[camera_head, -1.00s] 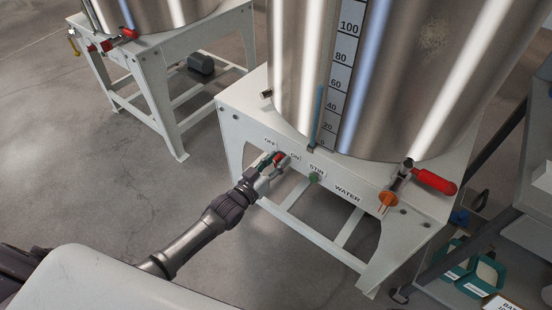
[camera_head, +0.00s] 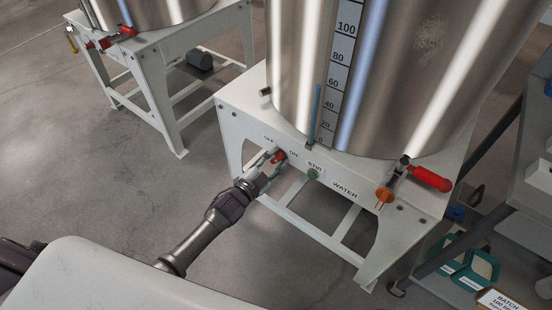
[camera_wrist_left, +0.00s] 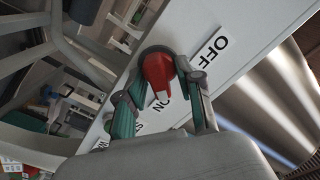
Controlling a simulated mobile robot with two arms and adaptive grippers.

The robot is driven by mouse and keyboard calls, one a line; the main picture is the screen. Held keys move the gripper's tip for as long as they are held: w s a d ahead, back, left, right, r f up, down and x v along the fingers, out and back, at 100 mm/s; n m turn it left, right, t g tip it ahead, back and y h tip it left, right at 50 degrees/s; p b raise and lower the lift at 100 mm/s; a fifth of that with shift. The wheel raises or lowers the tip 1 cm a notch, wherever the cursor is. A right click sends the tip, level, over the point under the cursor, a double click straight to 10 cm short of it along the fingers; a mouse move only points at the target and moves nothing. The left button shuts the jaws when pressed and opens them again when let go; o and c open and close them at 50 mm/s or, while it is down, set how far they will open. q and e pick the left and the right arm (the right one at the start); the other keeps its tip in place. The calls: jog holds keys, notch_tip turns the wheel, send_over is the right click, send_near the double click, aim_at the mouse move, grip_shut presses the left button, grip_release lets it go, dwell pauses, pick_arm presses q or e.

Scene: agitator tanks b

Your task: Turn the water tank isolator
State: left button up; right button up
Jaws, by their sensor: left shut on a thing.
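The red isolator knob (camera_head: 279,156) sits on the white front panel of the water tank stand (camera_head: 236,115), between the OFF and ON labels. My left gripper (camera_head: 268,166) reaches it from the lower left. In the left wrist view the red knob (camera_wrist_left: 158,73) lies between the two fingers of the gripper (camera_wrist_left: 160,88), and they are shut on it. The OFF label (camera_wrist_left: 213,48) shows at the upper right there, and the ON label is partly hidden by the gripper. My right gripper is not in view.
A green STIR button (camera_head: 312,174) sits right of the knob. A red-handled valve (camera_head: 430,179) with an orange outlet (camera_head: 384,195) is on the stand's right. Another tank stand (camera_head: 150,75) is at the back left. A grey shelf unit (camera_head: 500,215) stands at the right.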

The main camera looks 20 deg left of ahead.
pick_arm(q)
jog(key=shift+f+m, duration=0.1)
jog(key=shift+m, duration=0.6)
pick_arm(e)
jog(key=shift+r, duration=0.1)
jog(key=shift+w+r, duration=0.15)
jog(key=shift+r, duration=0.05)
pick_arm(q)
jog(key=o, duration=0.8)
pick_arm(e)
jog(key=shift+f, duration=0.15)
pick_arm(q)
jog(key=shift+s, duration=0.15)
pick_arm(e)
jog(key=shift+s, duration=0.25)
pick_arm(q)
jog(key=v, duration=1.1)
jog(key=shift+s+a, duration=0.15)
jog(key=shift+s, duration=0.25)
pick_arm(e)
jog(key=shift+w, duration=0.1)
